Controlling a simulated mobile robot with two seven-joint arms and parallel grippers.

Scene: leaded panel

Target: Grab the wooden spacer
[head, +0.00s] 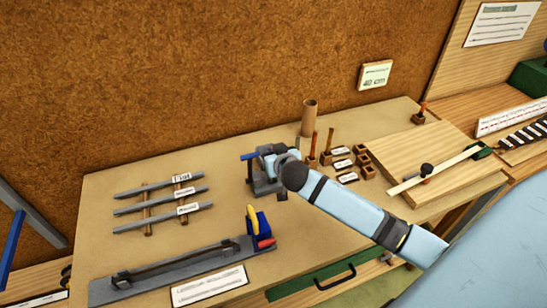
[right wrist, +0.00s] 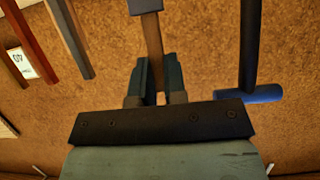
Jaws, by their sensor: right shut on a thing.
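My right gripper (head: 267,160) reaches in from the right over a grey stand (head: 265,184) in the middle of the bench. In the right wrist view its two fingers (right wrist: 157,65) are shut on a narrow wooden strip, which looks like the wooden spacer (right wrist: 152,36). The strip runs between the fingers, and its far end meets a dark grey block (right wrist: 145,6). I cannot tell whether it is still seated in that block. In the head view the gripper hides the strip. My left gripper is not in view.
A blue-handled tool (right wrist: 247,96) stands close beside the gripper. Upright sticks in small wooden blocks (head: 328,158) and a brown tube (head: 309,117) stand to the right. Grey strips (head: 162,204) lie left. A long grey fixture (head: 175,273) lies in front.

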